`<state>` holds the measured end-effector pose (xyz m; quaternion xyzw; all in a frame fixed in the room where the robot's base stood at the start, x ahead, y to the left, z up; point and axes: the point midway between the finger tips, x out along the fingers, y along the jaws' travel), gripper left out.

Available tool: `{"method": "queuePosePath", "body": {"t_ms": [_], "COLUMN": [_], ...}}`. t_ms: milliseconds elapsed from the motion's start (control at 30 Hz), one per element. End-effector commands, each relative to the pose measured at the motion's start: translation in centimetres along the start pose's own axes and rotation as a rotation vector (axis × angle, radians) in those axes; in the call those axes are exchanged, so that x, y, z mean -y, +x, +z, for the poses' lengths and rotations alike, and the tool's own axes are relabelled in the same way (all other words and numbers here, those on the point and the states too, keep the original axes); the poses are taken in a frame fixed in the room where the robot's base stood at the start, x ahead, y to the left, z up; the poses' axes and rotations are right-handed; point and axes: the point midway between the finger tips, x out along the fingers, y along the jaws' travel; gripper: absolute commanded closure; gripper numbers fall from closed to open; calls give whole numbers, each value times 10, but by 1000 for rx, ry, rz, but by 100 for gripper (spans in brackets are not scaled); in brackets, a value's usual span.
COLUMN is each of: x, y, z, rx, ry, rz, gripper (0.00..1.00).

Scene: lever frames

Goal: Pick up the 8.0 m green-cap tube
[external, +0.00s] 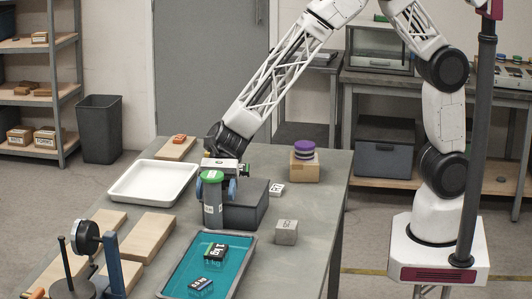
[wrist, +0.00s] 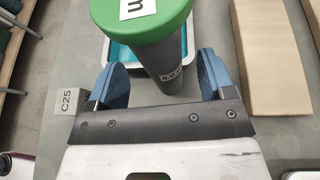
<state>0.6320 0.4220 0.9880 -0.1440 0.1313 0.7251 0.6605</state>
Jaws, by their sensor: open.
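The green-cap tube (external: 213,214) has a grey body and a wide green cap. It stands upright in front of a dark box in the external view. In the wrist view the tube (wrist: 172,70) rises between my fingers, with an "m" on its cap; the rest of the cap text is cut off. My gripper (external: 218,185) is at the tube, just below the cap. In the wrist view my gripper (wrist: 165,75) is open, with one blue finger pad on each side of the tube. Whether either pad touches it is unclear.
The dark box (external: 244,205) is close behind the tube. A teal tray (external: 184,272) with labelled blocks lies in front, and a white tray (external: 150,183) lies left.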

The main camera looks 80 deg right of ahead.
Motion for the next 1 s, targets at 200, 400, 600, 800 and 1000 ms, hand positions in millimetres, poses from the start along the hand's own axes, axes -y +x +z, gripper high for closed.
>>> {"method": "queuePosePath", "body": {"t_ms": [200,400,600,800,1000], "x": [1,1,1,1,1], "y": [25,36,37,36,36], "z": [0,0,0,0,0], "rx": [-1,0,0,0,0], "ry": [-1,0,0,0,0], "rz": [1,0,-1,-1,-1], "gripper": [25,25,25,25,32]}}
